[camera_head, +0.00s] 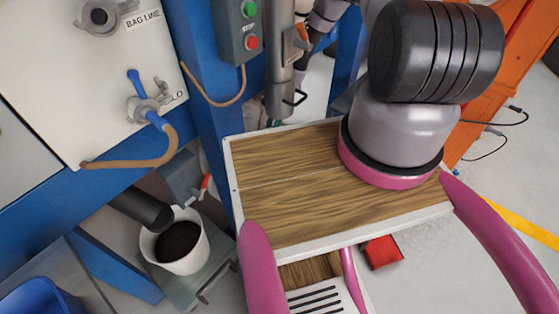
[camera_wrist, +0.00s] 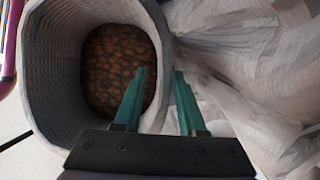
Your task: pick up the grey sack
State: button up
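In the wrist view, a grey-white woven container (camera_wrist: 55,75) that looks like an open sack stands at the left, with reddish-brown lumps (camera_wrist: 118,65) inside. A crumpled, whitish, partly see-through sheet or bag (camera_wrist: 245,70) fills the right side. I cannot tell for certain which is the grey sack. My gripper (camera_wrist: 161,72) has two green fingers that are apart. The woven container's right rim runs between the fingertips as seen from above; I see no clear contact. My gripper and both sack-like things do not show in the head view.
In the head view, a wood-topped board with white edges (camera_head: 290,205) lies in the middle. A white bucket with dark contents (camera_head: 180,242) stands lower left under a dark pipe (camera_head: 141,207). A red object (camera_head: 382,252) lies on the floor. Blue posts (camera_head: 212,110) and a control box (camera_head: 243,30) stand behind.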

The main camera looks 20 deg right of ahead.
grip_shut()
dwell(1.4)
